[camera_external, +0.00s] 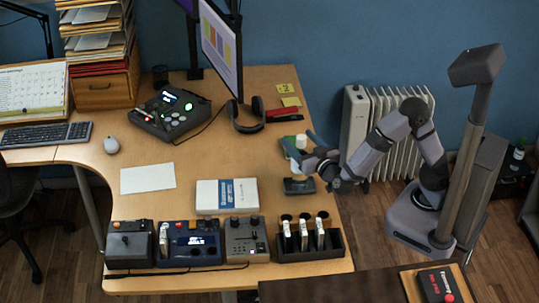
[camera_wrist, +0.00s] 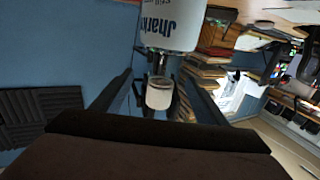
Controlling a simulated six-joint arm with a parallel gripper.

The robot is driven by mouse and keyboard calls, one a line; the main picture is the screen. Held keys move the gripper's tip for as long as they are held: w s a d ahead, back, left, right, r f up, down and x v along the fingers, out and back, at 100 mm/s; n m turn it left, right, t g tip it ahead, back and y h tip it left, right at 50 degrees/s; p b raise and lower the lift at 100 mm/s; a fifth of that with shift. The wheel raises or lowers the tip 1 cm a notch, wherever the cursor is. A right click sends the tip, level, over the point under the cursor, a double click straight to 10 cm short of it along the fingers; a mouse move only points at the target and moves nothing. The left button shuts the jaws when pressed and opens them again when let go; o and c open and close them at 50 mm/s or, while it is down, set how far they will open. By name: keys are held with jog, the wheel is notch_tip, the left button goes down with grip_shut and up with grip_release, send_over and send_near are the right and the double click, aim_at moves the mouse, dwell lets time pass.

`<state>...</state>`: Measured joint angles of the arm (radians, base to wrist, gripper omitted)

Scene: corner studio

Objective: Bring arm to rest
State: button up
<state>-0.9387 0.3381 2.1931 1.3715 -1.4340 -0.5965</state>
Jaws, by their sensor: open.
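My arm reaches left from its base over the right edge of the wooden desk (camera_external: 240,100). My gripper (camera_external: 300,160) is beyond the edge of the desk's middle, low over the top. In the wrist view my gripper (camera_wrist: 158,78) has two dark fingers spread apart. A small white cup-like thing (camera_wrist: 160,94) shows in the gap between them, and I cannot tell its distance or any contact. A white container with blue and black lettering (camera_wrist: 170,25) is above it in that view. In the external view a white thing (camera_external: 300,142) is beside the gripper, partly hidden.
A black rack (camera_external: 310,255) with several upright items and several control boxes (camera_external: 190,250) line the desk's front. A monitor (camera_external: 217,45) stands behind. A white radiator (camera_external: 385,100) is behind my arm.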

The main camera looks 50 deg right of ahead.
jog(key=w+a+r+n+t+y+p, duration=0.2)
jog(key=w+a+r+n+y+p, duration=0.5)
jog(key=w+a+r+y, duration=0.55)
jog(key=w+d+r+n+g+y+p, duration=0.2)
jog(key=w+r+n+g, duration=0.15)
jog(key=w+n, duration=0.3)
jog(key=s+d+f+m+g+h+b, duration=0.2)
jog(key=s+d+f+g+h, duration=0.15)
jog(key=d+f, duration=0.6)
jog(key=s+d+f+m+g+h+b, duration=0.1)
jog(key=s+d+f+g+h+b, duration=0.3)
jog(key=d+f, duration=0.6)
jog(key=s+d+f+m+g+b, duration=0.1)
jog(key=s+d+f+m+g, duration=0.3)
jog(key=s, duration=0.6)
jog(key=s+d+f+g+b, duration=0.1)
jog(key=s+d+f, duration=0.1)
jog(key=s+f, duration=0.65)
jog(key=s+d+f+m+g+b, duration=0.1)
jog(key=s+d+f+m+g, duration=0.2)
jog(key=s, duration=0.9)
notch_tip(320, 180, up, 19)
jog(key=s+p, duration=0.2)
jog(key=p, duration=1.7)
jog(key=shift+a+n, duration=0.3)
jog(key=shift+n, duration=0.15)
